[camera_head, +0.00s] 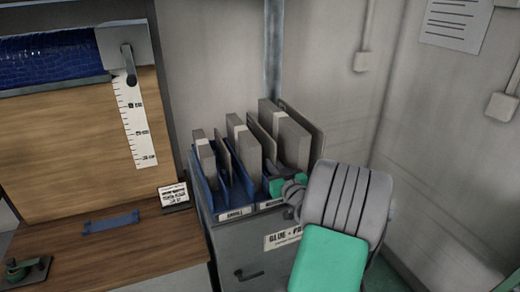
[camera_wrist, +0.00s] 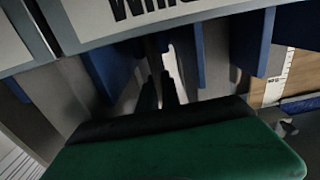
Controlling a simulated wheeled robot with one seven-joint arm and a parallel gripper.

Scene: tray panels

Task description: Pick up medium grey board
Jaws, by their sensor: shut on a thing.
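In the middle slot a thick pale board with a white band (camera_head: 240,140) stands beside a thin grey board (camera_head: 261,138), the medium grey board. My gripper (camera_head: 275,187) is low at the front of this slot, and my arm hides part of it. In the wrist view my gripper (camera_wrist: 160,92) has its dark fingers close together at a pale upright edge between blue dividers. It is shut on the medium grey board, which still stands in the rack.
Larger boards (camera_head: 293,138) stand to the right and small ones (camera_head: 205,158) to the left. A wooden bench (camera_head: 130,250) with a blue strip (camera_head: 111,222) and a small sign (camera_head: 173,195) adjoins the rack. Walls close off the back and right.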

